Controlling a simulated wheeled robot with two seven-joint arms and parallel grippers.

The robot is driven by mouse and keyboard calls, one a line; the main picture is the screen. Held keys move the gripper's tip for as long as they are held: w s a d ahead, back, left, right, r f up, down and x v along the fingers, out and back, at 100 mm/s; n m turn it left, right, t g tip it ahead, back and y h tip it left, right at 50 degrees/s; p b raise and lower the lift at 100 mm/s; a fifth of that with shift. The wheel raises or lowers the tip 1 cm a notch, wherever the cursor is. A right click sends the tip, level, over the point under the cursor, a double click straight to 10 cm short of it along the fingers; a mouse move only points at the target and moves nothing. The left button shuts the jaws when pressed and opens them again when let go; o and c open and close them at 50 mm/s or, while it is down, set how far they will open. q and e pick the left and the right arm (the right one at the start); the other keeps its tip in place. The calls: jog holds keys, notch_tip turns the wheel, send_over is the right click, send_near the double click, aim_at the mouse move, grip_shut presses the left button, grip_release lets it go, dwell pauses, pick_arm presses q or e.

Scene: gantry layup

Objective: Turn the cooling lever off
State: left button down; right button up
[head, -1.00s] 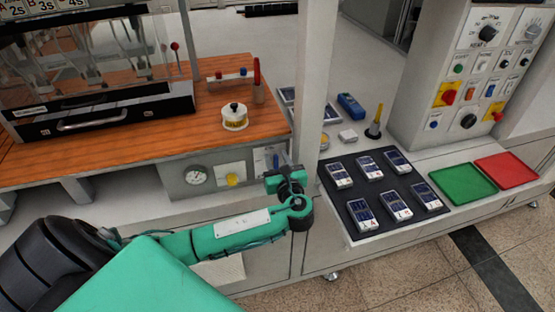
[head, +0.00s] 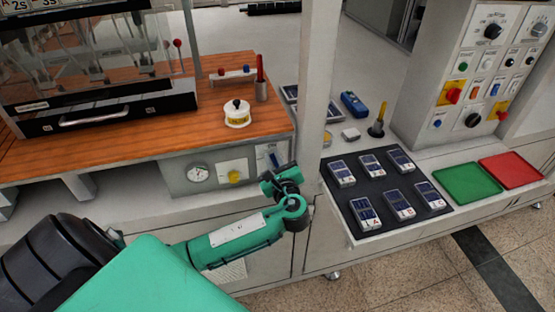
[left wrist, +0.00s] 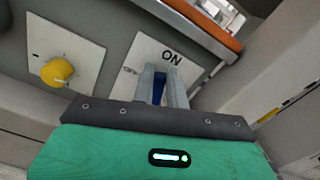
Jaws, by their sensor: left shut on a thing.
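The cooling lever (head: 275,159) is a blue handle on a pale plate at the right end of the grey panel under the wooden bench. In the left wrist view the blue lever (left wrist: 160,88) stands between the two grey fingers, below the word ON on its plate (left wrist: 182,54). My left gripper (left wrist: 162,86) is shut on the lever. In the head view my green wrist is just in front of the plate and hides its lower part. The lever's lower end is hidden by the gripper. My right gripper is not in view.
A yellow knob (head: 235,177) and a round gauge (head: 197,173) sit left of the lever. A pale upright post (head: 318,100) stands close to its right. A black tray (head: 348,212) of labelled devices lies beyond the post. The floor in front is clear.

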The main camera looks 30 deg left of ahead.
aim_at(260, 164)
pick_arm(q)
jog(key=n+b, duration=0.1)
jog(key=n, duration=0.1)
jog(key=s+a+f+n+b, duration=0.1)
jog(key=n, duration=0.1)
jog(key=f+n+b, duration=0.1)
jog(key=shift+s+a+n+b, duration=0.15)
jog(key=shift+s+n+b, duration=0.15)
jog(key=shift+s+n, duration=0.1)
jog(key=f+n+b, duration=0.1)
jog(key=n+b, duration=0.3)
jog(key=a+f+n+b, duration=0.1)
jog(key=n+b, duration=0.1)
jog(key=shift+s+f+n, duration=0.3)
jog(key=shift+s+f, duration=0.05)
jog(key=shift+s, duration=0.05)
jog(key=shift+f+n+b, duration=0.1)
jog(key=shift+n+b, duration=0.2)
jog(key=shift+b, duration=0.25)
jog(key=shift+f+n+b, duration=0.2)
jog(key=shift+n+b, duration=0.35)
jog(key=shift+n, duration=0.05)
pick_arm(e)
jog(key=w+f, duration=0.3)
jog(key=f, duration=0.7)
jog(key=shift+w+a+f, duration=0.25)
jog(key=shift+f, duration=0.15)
pick_arm(q)
jog(key=c, duration=1.4)
grip_release()
